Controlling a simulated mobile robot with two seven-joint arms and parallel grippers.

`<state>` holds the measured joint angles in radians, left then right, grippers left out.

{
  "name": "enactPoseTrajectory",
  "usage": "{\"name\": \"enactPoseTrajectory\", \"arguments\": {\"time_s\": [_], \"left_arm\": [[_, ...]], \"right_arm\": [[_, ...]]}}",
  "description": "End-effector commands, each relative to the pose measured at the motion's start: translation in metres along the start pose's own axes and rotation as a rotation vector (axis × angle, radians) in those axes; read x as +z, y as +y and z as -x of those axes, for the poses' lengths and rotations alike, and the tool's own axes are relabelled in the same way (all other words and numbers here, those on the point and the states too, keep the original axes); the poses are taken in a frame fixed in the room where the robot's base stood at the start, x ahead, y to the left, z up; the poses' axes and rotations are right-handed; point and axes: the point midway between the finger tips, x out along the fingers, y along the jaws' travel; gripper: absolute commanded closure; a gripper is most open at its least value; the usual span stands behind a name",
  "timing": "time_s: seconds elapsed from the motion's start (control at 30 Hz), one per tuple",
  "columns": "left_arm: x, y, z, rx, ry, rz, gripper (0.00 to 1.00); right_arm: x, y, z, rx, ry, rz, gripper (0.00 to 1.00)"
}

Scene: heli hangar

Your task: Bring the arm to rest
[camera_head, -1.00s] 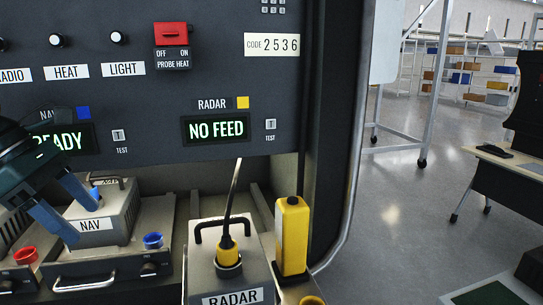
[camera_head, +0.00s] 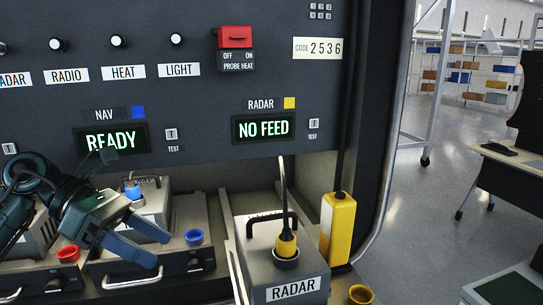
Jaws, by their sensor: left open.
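My left gripper (camera_head: 146,243) comes in from the left with its two blue-grey fingers apart and nothing between them. It hangs in front of the grey NAV box (camera_head: 152,200), hiding part of it and its label. A blue plug or cap (camera_head: 133,193) shows on that box just behind the fingers. I cannot tell whether the fingers touch the box. My right gripper is not in view.
A RADAR box (camera_head: 272,268) with a black handle and yellow plug (camera_head: 286,243) stands right of the gripper. A yellow block (camera_head: 338,228) stands beside it. The panel's displays read READY (camera_head: 111,140) and NO FEED (camera_head: 263,127). Open floor (camera_head: 420,220) lies at right.

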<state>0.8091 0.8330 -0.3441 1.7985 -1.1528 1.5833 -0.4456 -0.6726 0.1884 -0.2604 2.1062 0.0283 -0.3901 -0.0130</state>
Motion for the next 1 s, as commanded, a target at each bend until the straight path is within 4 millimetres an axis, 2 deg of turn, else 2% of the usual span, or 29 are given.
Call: {"name": "enactPoseTrajectory", "arguments": {"time_s": [0.03, 0.1, 0.2, 0.33, 0.43, 0.47, 0.57, 0.63, 0.7, 0.8, 0.83, 0.9, 1.0], "left_arm": [[0.003, -0.004, -0.019, -0.064, -0.087, 0.054, 0.33], [0.011, -0.011, -0.042, -0.153, -0.234, 0.147, 0.33], [0.023, -0.017, -0.068, -0.29, -0.488, 0.353, 0.33], [0.025, -0.008, -0.085, -0.447, -0.842, 0.735, 0.33], [0.005, 0.013, -0.093, -0.528, -1.098, 1.089, 0.33], [-0.006, 0.02, -0.096, -0.544, -1.17, 1.204, 0.33], [-0.057, 0.041, -0.113, -0.573, -1.393, 1.61, 0.33], [-0.106, 0.047, -0.131, -0.565, -1.531, 1.914, 0.33], [-0.155, 0.043, -0.152, -0.535, -1.636, 2.194, 0.33], [-0.213, 0.025, -0.181, -0.473, -1.735, 2.529, 0.33], [-0.228, 0.018, -0.189, 0.441, 1.71, -2.549, 0.33], [-0.255, 0.001, -0.204, 0.359, 1.582, -2.465, 0.33], [-0.28, -0.018, -0.22, 0.284, 1.459, -2.379, 0.33]], "right_arm": [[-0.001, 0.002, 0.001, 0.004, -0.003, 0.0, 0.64], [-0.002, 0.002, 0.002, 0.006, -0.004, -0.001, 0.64], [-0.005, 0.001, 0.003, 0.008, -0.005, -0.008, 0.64], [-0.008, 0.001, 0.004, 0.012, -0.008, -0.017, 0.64], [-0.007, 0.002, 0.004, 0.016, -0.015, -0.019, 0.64], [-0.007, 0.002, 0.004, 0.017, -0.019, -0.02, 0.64], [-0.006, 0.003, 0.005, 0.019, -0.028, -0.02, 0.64], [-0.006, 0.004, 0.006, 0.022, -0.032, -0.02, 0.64], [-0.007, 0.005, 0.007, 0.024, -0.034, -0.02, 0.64], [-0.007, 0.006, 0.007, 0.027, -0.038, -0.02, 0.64], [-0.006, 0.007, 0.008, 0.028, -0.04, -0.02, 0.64], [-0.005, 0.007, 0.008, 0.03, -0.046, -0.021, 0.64], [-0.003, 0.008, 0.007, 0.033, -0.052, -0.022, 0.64]]}}
